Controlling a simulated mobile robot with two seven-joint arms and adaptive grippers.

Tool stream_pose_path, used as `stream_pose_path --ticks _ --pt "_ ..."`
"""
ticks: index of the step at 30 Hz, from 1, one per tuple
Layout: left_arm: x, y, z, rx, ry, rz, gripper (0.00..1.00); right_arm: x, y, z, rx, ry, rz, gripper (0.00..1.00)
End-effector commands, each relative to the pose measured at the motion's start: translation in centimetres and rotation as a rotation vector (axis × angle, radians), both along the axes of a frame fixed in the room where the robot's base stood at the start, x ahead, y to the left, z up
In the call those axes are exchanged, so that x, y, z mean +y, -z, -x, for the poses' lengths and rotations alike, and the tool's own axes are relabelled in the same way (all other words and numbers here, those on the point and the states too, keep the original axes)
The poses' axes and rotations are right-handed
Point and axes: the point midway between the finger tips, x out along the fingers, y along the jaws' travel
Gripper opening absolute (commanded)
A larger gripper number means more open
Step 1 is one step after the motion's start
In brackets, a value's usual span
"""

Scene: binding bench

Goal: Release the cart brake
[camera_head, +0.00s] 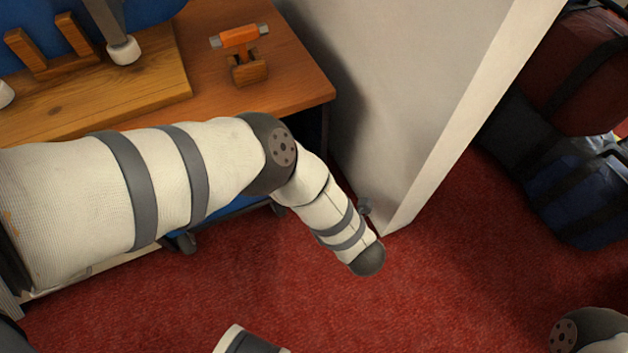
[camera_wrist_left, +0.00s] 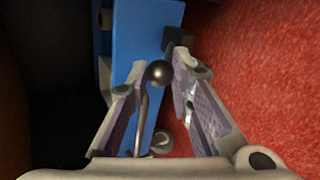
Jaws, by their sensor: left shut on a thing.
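In the left wrist view, a thin metal lever with a dark round knob (camera_wrist_left: 159,73) stands beside a blue panel (camera_wrist_left: 146,30), which looks like part of the cart. My left gripper (camera_wrist_left: 158,68) has its two fingers on either side of the knob and is shut on it. The exact contact is hard to see. A strip of blue and a caster (camera_head: 183,242) show under the arm. My right gripper is out of view.
A wooden bench top (camera_head: 295,65) holds an orange clamp-like tool (camera_head: 240,38) and a wooden board (camera_head: 150,75). A pale upright panel (camera_head: 400,90) stands close to my left wrist. Bags (camera_head: 575,190) lie at the right. Red carpet (camera_head: 440,290) is open in front.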

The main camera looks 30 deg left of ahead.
Motion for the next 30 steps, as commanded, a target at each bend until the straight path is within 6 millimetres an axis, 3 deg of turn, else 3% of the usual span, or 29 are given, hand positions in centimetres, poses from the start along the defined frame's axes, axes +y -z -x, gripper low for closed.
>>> stream_pose_path --ticks 1,3,4,14,24,30 --pt "0.3 0.0 -0.1 -0.002 -0.004 -0.005 0.22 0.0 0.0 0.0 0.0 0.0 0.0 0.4" --pt "0.3 0.0 -0.1 -0.001 -0.004 -0.004 0.38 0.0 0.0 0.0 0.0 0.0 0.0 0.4" --pt "0.3 0.0 -0.1 -0.002 -0.003 -0.004 0.41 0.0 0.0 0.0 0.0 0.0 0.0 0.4" --pt "-0.3 -0.3 0.2 0.0 -0.001 -0.001 0.41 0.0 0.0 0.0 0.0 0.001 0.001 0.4" --pt "-5.9 -5.2 4.1 -0.001 0.001 -0.001 0.41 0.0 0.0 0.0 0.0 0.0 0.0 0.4" --pt "-7.6 -6.8 5.5 -0.001 -0.003 -0.002 0.41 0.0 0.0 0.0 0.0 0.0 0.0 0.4"
